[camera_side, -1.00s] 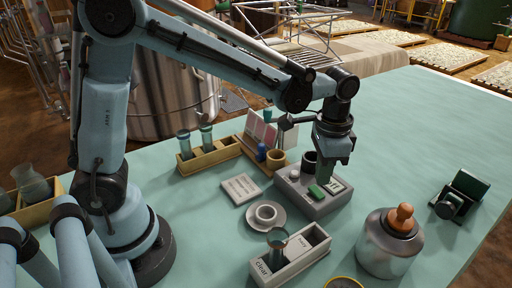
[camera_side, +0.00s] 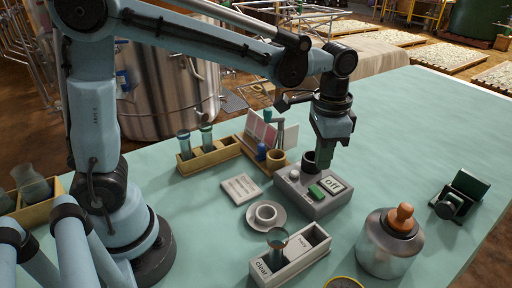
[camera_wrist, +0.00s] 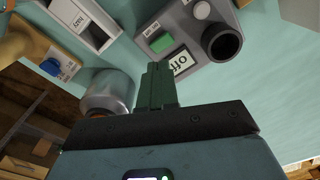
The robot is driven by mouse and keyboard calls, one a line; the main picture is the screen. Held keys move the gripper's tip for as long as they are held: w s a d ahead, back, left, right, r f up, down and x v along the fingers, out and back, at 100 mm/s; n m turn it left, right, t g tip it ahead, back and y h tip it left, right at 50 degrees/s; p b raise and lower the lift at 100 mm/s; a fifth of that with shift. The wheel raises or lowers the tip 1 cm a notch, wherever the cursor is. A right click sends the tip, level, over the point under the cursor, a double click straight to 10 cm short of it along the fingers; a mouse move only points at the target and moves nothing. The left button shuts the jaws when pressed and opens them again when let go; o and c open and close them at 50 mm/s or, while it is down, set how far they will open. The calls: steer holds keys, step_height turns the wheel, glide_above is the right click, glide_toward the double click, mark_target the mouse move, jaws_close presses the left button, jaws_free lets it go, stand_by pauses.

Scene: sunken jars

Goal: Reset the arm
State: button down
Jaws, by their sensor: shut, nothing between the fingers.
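My gripper (camera_side: 323,163) is in the air above the back of a grey device, with its fingers together and nothing between them. The closed fingers also show in the wrist view (camera_wrist: 158,88). The grey device (camera_side: 312,208) has a green button (camera_side: 316,192), a pale round knob (camera_side: 294,174), a black round socket (camera_side: 308,160) and a small sign (camera_side: 332,185) reading "off". In the wrist view the sign (camera_wrist: 186,62), green button (camera_wrist: 161,42) and black socket (camera_wrist: 222,42) lie just beyond the fingertips, apart from them.
A tray (camera_side: 292,270) marked "clear" and "hazy" holds a glass jar (camera_side: 277,247). The table's back right is clear.

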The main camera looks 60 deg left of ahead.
steer(key=s+a+r+n+t, duration=0.1)
steer(key=s+a+n+t, duration=0.4)
steer(key=s+a, duration=0.4)
steer(key=shift+s+a+n+t, duration=0.25)
steer(key=shift+a+n+t, duration=0.15)
steer(key=shift+t, duration=0.5)
